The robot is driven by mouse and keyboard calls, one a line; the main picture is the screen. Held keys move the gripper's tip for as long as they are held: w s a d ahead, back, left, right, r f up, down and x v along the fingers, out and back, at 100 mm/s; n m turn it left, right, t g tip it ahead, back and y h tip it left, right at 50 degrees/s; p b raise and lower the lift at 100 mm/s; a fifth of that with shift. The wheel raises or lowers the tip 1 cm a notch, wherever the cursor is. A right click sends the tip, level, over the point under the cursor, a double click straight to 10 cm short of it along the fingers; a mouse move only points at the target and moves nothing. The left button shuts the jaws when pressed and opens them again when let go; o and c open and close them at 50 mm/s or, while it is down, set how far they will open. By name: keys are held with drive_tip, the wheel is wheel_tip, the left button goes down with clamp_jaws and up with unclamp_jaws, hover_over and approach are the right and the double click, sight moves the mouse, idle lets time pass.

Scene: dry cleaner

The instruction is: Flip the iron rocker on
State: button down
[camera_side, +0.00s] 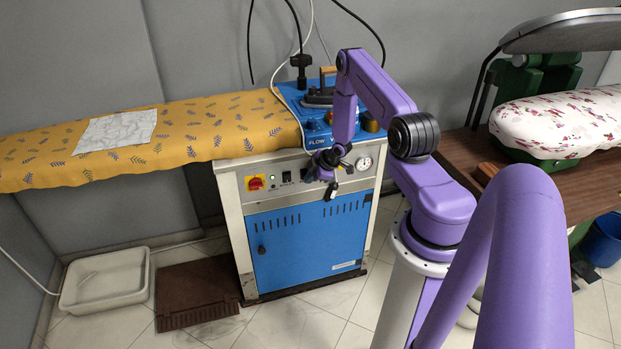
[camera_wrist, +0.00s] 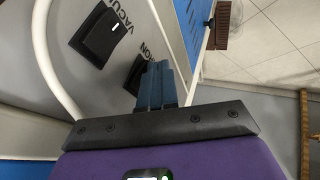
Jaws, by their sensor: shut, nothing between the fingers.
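The iron rocker (camera_wrist: 135,74) is a black switch on the pale control panel, beside a partly covered label. In the wrist view it lies just left of my gripper's fingertips (camera_wrist: 158,68), which are closed together and overlap its edge. I cannot tell whether they touch it or which way it is tilted. The iron rocker cannot be made out clearly there.
A second black rocker, labelled VACU... (camera_wrist: 100,38), sits close by. A red and yellow switch (camera_side: 255,183) is at the panel's left, a pressure gauge (camera_side: 365,163) at its right. An iron (camera_side: 320,94) rests on the blue top. The yellow patterned ironing board (camera_side: 190,130) extends left.

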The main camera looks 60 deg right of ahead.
drive_tip(key=shift+w+d+f, duration=0.1)
drive_tip(key=shift+w+d, duration=0.05)
idle(0.4)
drive_tip(key=shift+r, duration=0.8)
drive_tip(key=s+a+r, duration=0.4)
drive_tip(key=s+r, duration=0.4)
drive_tip(key=s, duration=0.1)
